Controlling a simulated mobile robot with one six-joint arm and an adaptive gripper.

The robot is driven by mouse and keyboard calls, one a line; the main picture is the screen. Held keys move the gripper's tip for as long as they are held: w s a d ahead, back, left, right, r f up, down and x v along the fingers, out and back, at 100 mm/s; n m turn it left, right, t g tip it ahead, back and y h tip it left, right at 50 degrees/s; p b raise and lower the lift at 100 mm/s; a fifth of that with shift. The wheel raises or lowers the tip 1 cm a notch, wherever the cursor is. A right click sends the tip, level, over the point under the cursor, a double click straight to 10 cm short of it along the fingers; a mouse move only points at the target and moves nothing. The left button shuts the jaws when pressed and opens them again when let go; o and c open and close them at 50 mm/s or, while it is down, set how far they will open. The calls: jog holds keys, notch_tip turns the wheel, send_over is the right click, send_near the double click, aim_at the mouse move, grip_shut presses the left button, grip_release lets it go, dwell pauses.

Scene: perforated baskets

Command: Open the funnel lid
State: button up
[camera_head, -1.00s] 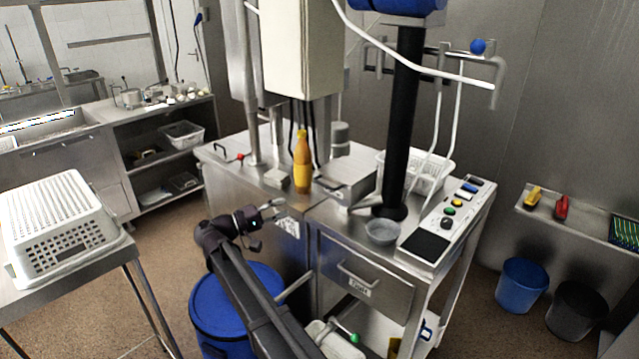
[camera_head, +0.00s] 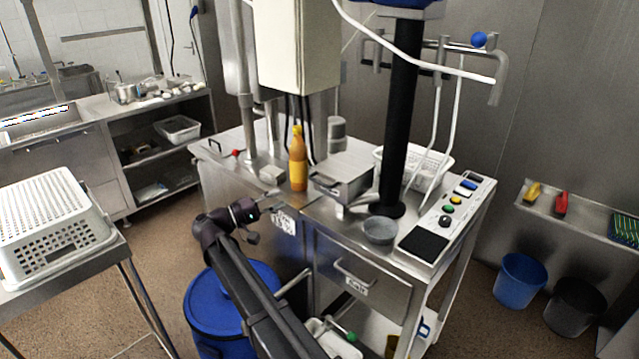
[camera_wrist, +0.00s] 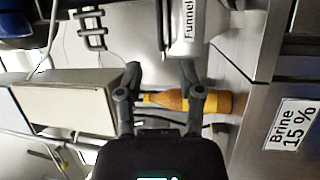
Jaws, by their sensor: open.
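The funnel (camera_head: 343,178) is a low steel box with a flat top on the steel worktop, right of the yellow-orange bottle. Its lid appears down. In the wrist view, part of the funnel (camera_wrist: 187,30) with its "Funnel" label shows at the top, beyond the fingertips. My gripper (camera_head: 270,203) is in front of the worktop's front edge, left of and apart from the funnel. In the wrist view my gripper (camera_wrist: 160,70) is open and its two fingers hold nothing. The bottle (camera_wrist: 190,101) shows behind the fingers.
The bottle (camera_head: 298,160) stands close left of the funnel. A black column (camera_head: 401,110) and a grey bowl (camera_head: 380,231) are to its right. A control panel (camera_head: 446,218) lies further right. A blue barrel (camera_head: 205,310) stands below my arm. The "Brine 15 %" label (camera_wrist: 292,124) is on the cabinet front.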

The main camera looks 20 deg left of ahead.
aim_at(318, 183)
jog(key=p+x, duration=0.2)
jog(key=x, duration=1)
jog(key=shift+w, duration=0.1)
jog(key=shift+c, duration=0.2)
